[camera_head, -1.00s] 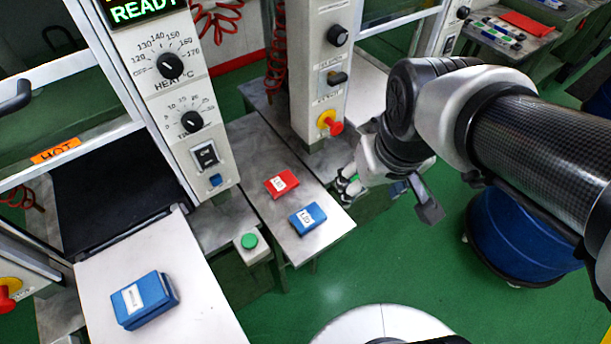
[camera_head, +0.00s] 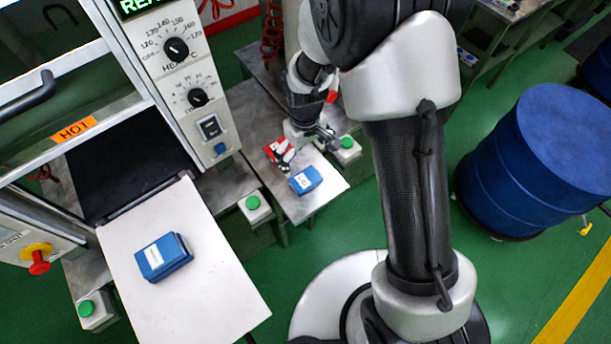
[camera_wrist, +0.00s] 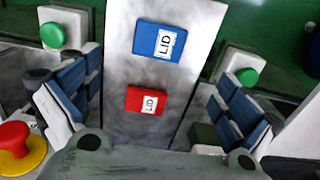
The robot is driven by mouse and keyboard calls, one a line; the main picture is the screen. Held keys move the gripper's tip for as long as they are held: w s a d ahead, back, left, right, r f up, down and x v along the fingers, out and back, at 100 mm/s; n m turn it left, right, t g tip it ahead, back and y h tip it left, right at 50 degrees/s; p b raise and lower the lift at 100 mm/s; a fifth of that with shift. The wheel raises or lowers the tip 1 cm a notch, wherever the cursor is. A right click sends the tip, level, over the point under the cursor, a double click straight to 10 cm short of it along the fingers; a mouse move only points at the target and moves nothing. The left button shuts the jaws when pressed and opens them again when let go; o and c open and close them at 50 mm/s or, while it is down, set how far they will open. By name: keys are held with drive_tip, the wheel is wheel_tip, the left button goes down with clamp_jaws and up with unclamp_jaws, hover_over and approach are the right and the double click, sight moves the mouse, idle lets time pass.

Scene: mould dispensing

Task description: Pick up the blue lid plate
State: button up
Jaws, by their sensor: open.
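The blue lid plate (camera_head: 305,180) lies flat on a narrow metal table, its white label facing up. It also shows in the wrist view (camera_wrist: 150,41), upper middle, with "LID" on its label. A smaller red lid plate (camera_wrist: 143,100) lies beside it, nearer the bottom of the wrist view; the gripper partly covers it in the head view. My gripper (camera_head: 303,143) is above that table, over the red lid. In the wrist view its blue-padded fingers (camera_wrist: 153,82) are wide apart and empty, one on each side of the lids.
A blue mould block (camera_head: 163,257) sits on the white plate (camera_head: 215,300) before the press marked HOT. Green-button boxes (camera_head: 254,205) (camera_head: 346,147) flank the metal table. A red stop knob (camera_wrist: 14,140) is near the left finger. A blue drum (camera_head: 545,160) stands right.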

sight(306, 179)
wheel_tip(306, 179, down, 13)
drive_tip(key=b, duration=0.3)
drive_tip(key=shift+r, duration=0.1)
drive_tip(key=shift+r, duration=0.1)
drive_tip(key=c, duration=1.4)
drive_tip(key=shift+o, duration=0.2)
